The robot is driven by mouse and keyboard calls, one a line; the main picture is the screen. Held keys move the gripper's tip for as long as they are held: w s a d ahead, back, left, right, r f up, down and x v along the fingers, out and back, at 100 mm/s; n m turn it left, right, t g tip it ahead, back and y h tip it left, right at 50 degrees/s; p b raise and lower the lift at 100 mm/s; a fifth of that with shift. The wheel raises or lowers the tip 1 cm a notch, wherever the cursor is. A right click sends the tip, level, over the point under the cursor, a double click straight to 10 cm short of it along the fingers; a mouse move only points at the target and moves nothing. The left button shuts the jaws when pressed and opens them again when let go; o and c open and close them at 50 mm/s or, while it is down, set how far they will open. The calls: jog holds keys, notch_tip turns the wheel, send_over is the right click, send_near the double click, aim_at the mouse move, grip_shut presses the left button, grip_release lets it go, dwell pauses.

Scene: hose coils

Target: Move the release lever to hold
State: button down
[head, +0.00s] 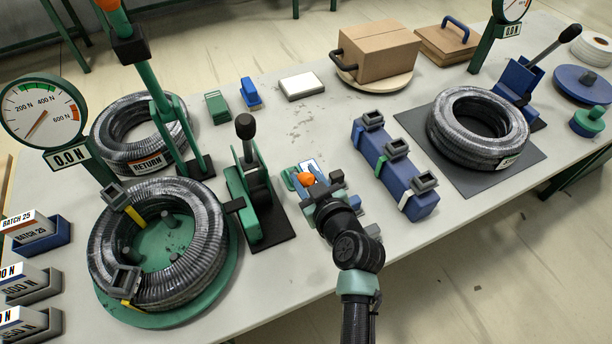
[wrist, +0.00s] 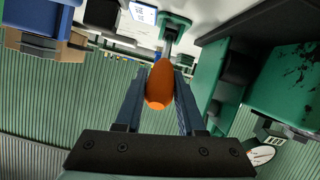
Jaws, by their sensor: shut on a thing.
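The release lever has an egg-shaped orange knob (head: 306,179) on a short grey rod rising from a small green base (head: 289,178). In the wrist view, the knob (wrist: 160,84) sits between the two fingers of my gripper (wrist: 158,92), and the green base (wrist: 175,24) shows beyond it. My gripper (head: 315,189) is shut on the knob. A small white card with blue print (head: 311,165) stands just behind the lever; I cannot read its marks. My gripper partly hides the lever in the head view, so its exact position is unclear.
A green stand with a black-knobbed lever (head: 245,127) is close on the left. A hose coil (head: 208,215) with clamps lies on a green turntable (head: 150,318). A blue clamp block (head: 407,172) is close on the right. A gauge (head: 42,110) reads 0.0 N.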

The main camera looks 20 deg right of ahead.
dwell(0.3)
jog(key=p, duration=0.1)
jog(key=r+g+p, duration=0.1)
jog(key=p, duration=0.1)
jog(key=shift+w+r+p, duration=0.25)
jog(key=shift+w+p, duration=0.05)
jog(key=shift+w, duration=0.1)
jog(key=w+r+g+p, duration=0.1)
jog(key=g+p, duration=0.1)
jog(key=p, duration=0.2)
jog(key=shift+w, duration=0.3)
jog(key=shift+w+r+g+p, duration=0.2)
jog(key=shift+w+g+p, duration=0.5)
jog(key=shift+g+p, duration=0.25)
jog(key=w+g, duration=0.2)
jog(key=shift+w+g, duration=0.1)
jog(key=shift+g, duration=0.25)
jog(key=shift+w+f, duration=0.1)
jog(key=shift+w+a, duration=0.1)
jog(key=shift+w, duration=0.5)
jog(key=shift+r, duration=0.2)
